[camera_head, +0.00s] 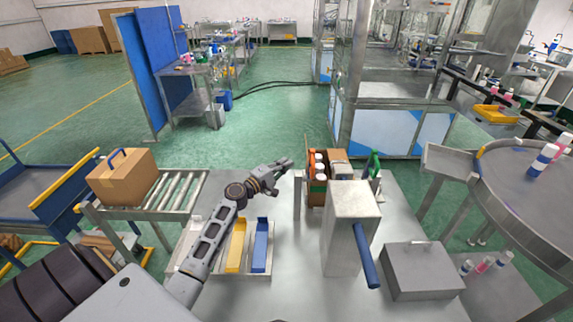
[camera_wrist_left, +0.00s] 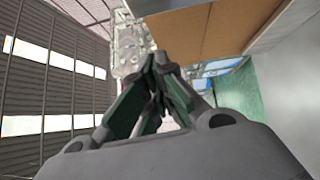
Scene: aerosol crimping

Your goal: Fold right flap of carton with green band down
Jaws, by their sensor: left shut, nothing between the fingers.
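An open brown carton (camera_head: 314,197) stands on the steel table, right of my left gripper, with several white-capped bottles (camera_head: 319,170) in it. A narrow upright flap shows at its left side. A green band on it is too small to make out surely, and its right side is largely hidden behind a steel block. My left gripper (camera_head: 283,165) is shut and empty, above the table left of the carton, apart from it in the head view. In the left wrist view the closed fingers (camera_wrist_left: 155,90) show beside a brown cardboard panel (camera_wrist_left: 205,32). My right gripper is not in view.
A steel block (camera_head: 351,199) with a blue lever (camera_head: 366,255) stands close in front of the carton. A green tool (camera_head: 374,164) stands behind it. A grey box (camera_head: 422,271) is at right. Yellow (camera_head: 236,246) and blue (camera_head: 260,246) trays lie at left. A closed carton (camera_head: 122,177) sits on rollers.

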